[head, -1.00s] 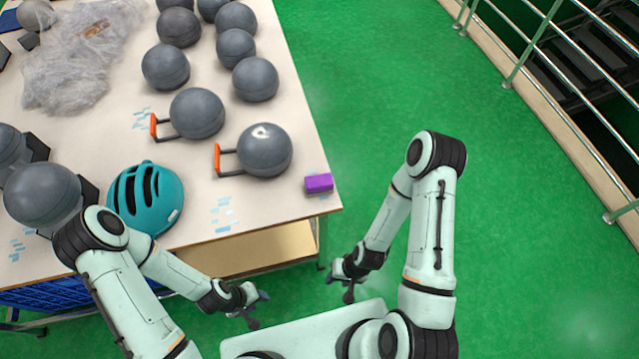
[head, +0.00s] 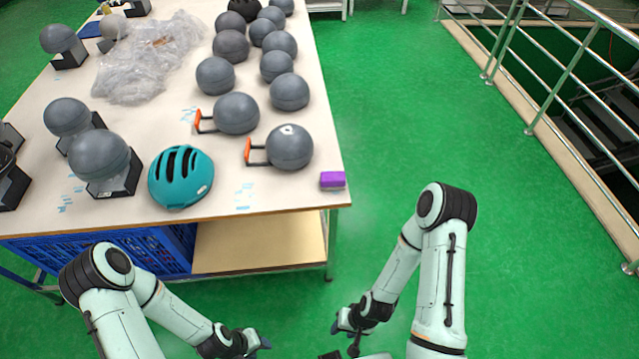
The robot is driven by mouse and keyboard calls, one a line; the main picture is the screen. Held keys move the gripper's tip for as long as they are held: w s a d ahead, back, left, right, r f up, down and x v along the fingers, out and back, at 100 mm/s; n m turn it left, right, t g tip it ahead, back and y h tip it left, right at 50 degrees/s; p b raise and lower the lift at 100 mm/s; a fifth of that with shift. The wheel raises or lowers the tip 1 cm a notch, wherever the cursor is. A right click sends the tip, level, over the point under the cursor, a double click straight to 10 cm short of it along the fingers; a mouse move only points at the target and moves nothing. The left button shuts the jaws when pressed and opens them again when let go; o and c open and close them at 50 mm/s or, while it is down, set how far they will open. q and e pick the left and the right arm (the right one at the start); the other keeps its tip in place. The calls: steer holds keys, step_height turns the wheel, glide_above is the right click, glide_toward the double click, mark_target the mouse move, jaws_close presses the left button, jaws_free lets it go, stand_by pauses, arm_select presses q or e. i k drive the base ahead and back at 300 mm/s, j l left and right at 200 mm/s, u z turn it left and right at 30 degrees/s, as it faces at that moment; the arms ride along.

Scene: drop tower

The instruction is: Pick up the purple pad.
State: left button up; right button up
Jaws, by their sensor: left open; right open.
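The purple pad (head: 332,180) is a small block lying on the table top (head: 290,197), close to its near right corner. My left gripper (head: 262,343) is open and empty, low in the view, in front of the table and below its top edge in the picture. My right gripper (head: 345,335) is open and empty, below the pad in the picture and apart from it. Nothing covers the pad.
A teal helmet (head: 181,177) and grey balls, one a handled ball (head: 290,147) left of the pad, stand on the table. Crumpled plastic (head: 145,60) lies farther back. A blue crate (head: 110,250) sits under the table. A railing (head: 560,80) runs at right; green floor between is clear.

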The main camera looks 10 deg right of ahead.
mark_target(329, 181)
steer(key=u, duration=1.7)
steer(key=k+l+u, duration=0.1)
steer(key=l+u, duration=0.2)
steer(key=u, duration=0.2)
steer(key=k+l+u, duration=0.15)
steer(key=l+u, duration=0.15)
steer(key=u, duration=0.15)
steer(key=k+l, duration=0.45)
steer(key=l, duration=0.15)
steer(key=k+l, duration=0.45)
steer(key=l, duration=0.15)
steer(key=k+l, duration=0.45)
steer(key=i+l, duration=0.3)
steer(key=i, duration=0.05)
